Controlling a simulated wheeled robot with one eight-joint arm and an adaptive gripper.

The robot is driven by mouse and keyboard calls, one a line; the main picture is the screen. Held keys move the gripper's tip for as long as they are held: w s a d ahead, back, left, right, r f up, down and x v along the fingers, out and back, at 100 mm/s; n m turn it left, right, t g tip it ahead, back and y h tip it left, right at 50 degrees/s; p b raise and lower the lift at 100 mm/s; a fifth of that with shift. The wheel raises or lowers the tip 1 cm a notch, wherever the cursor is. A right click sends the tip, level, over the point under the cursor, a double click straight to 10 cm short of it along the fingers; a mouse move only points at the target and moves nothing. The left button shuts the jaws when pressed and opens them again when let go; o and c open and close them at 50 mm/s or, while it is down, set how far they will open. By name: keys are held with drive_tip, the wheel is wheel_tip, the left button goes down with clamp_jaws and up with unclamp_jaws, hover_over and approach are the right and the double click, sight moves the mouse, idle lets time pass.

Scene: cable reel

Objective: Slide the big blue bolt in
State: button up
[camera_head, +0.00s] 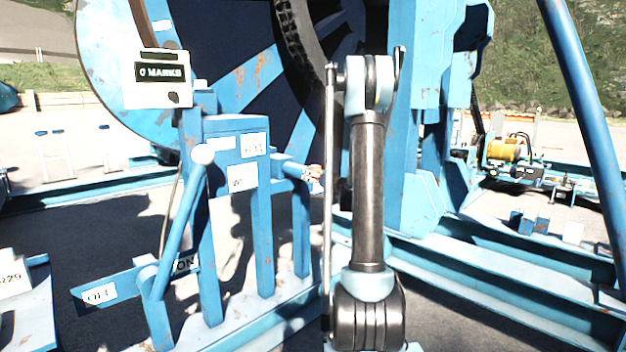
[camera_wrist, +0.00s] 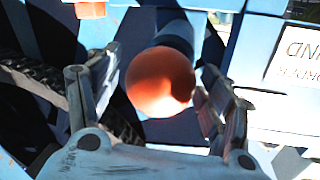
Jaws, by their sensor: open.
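The blue bolt (camera_wrist: 176,30) shows in the wrist view as a dark blue bar ending in a round orange-red knob (camera_wrist: 160,80). My gripper (camera_wrist: 158,92) is open, with one finger on each side of the knob. I cannot tell whether either finger touches it. In the head view, a blue bar (camera_head: 292,167) sticks out to the right from the blue frame (camera_head: 236,135). Its right end is near my arm, and my gripper is not clear there.
A blue lever with a white ball (camera_head: 203,154) stands left of the frame, by OFF (camera_head: 100,293) and ON signs. A box reading 0 MARKS (camera_head: 158,78) is above. The large blue reel (camera_head: 110,75) stands behind.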

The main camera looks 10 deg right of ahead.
drive_tip(key=c, duration=1.5)
drive_tip(key=x, duration=0.3)
drive_tip(key=a+x, duration=0.1)
drive_tip(key=x, duration=0.3)
drive_tip(key=s+a+x, duration=0.1)
drive_tip(key=x, duration=0.2)
drive_tip(key=shift+w+a, duration=0.15)
drive_tip(key=shift+w, duration=0.25)
drive_tip(key=o, duration=1.5)
drive_tip(key=shift+s, duration=0.1)
drive_tip(key=v, duration=1.1)
drive_tip(key=shift+s+d, duration=0.25)
drive_tip(key=shift+s, duration=0.1)
